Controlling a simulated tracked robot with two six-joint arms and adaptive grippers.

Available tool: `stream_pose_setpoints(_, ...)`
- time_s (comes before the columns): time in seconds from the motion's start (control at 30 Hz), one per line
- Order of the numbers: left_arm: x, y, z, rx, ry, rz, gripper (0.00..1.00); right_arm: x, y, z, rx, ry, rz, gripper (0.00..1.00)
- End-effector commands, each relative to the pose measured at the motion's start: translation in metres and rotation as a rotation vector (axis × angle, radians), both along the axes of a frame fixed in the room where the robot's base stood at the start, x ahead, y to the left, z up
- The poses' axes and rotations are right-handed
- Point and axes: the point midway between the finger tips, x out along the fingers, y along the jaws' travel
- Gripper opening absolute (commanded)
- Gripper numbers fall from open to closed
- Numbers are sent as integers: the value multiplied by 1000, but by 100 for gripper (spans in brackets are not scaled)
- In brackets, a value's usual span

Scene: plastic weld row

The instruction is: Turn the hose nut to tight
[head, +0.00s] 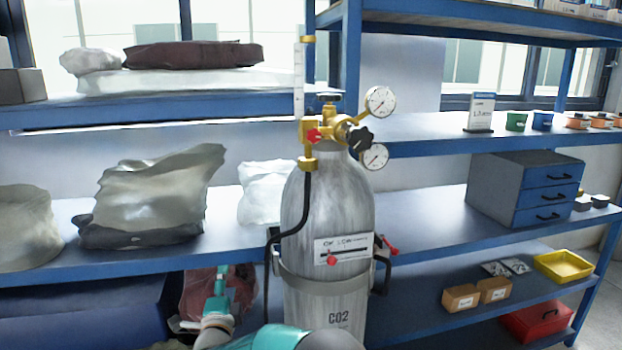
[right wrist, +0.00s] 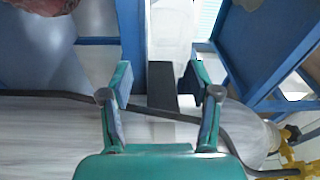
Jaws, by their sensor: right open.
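The hose nut (head: 308,163) is a brass fitting below the regulator (head: 335,130) on top of the grey CO2 cylinder (head: 325,215). A black hose (head: 305,205) runs from it down the cylinder's left side. In the head view my right gripper (head: 221,280) is low, left of the cylinder and well below the nut. In the right wrist view the right gripper (right wrist: 158,80) is open, fingers apart, with the hose (right wrist: 60,96) crossing behind them. Brass fittings (right wrist: 290,150) show at that view's right edge, away from the fingers. My left gripper is not in view.
Two gauges (head: 380,100) and a black knob (head: 361,139) sit right of the nut. A flow tube (head: 299,80) stands above it. Blue shelves (head: 430,225) with bags, drawers (head: 525,188) and bins lie behind. Space left of the nut looks clear.

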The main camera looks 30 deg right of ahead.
Motion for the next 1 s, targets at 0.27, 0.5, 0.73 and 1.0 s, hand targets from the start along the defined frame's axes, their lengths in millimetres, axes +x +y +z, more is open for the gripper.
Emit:
stream_pose_setpoints(0.27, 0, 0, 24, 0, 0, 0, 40, -76, -3, 250, 736, -863, -406, 62)
stream_pose_setpoints(0.5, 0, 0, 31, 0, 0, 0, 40, -147, -1, 298, 1110, -1191, -601, 62)
stream_pose_setpoints(0.73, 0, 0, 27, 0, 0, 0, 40, -157, -13, 301, 1173, -1245, -643, 62)
stream_pose_setpoints(1.0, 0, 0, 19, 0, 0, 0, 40, -144, -60, 300, 1169, -1245, -643, 62)
